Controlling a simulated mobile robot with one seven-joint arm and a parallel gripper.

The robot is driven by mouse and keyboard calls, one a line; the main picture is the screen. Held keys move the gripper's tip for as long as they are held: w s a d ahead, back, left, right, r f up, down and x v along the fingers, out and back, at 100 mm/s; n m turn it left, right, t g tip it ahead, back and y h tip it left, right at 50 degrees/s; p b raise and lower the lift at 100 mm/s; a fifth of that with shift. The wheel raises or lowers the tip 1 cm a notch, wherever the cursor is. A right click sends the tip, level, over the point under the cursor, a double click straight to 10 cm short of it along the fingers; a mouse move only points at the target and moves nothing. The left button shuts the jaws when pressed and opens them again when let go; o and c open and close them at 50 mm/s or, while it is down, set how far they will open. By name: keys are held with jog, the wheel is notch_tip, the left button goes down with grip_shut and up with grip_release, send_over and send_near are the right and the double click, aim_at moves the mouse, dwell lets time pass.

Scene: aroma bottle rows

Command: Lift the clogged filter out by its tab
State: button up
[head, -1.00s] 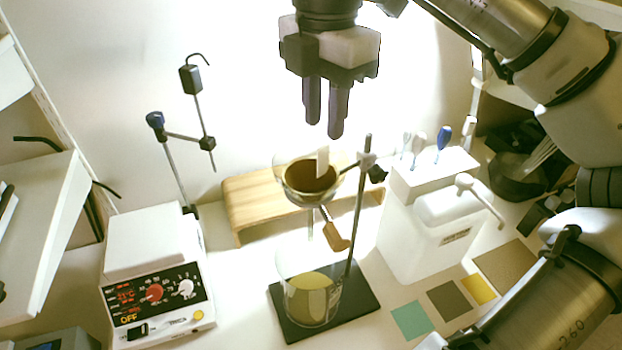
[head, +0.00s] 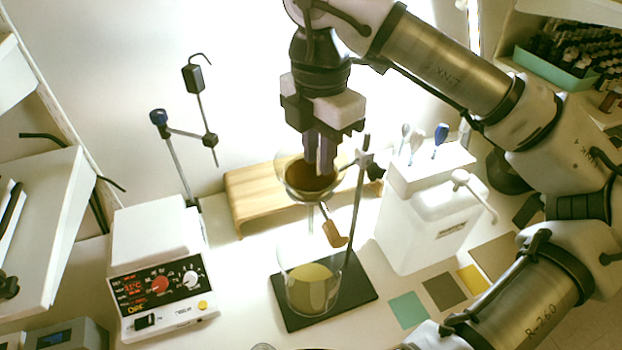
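The dark brown filter (head: 309,178) sits in the clear glass funnel (head: 292,187), held on a stand above a beaker (head: 311,291) of yellowish liquid. My gripper (head: 319,172) points down, with its fingertips at the funnel's mouth, just above or inside the filter's back edge. The fingers look close together. The pale tab is hidden behind or between them, so I cannot tell whether they hold it.
The stand's rod (head: 357,220) and clamp rise close to the right of the funnel. A wooden riser (head: 255,200) is behind. A white jug (head: 415,240) stands right, a hotplate (head: 160,270) left. Colored tiles (head: 408,309) lie at front right.

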grip_shut()
jog(key=shift+r, duration=0.15)
notch_tip(320, 180, up, 10)
jog(key=shift+f+b, duration=0.1)
jog(key=shift+b, duration=0.9)
jog(key=s+d, duration=0.2)
jog(key=s, duration=0.5)
jog(key=s+d, duration=0.3)
jog(key=s, duration=0.4)
jog(key=shift+d, duration=0.35)
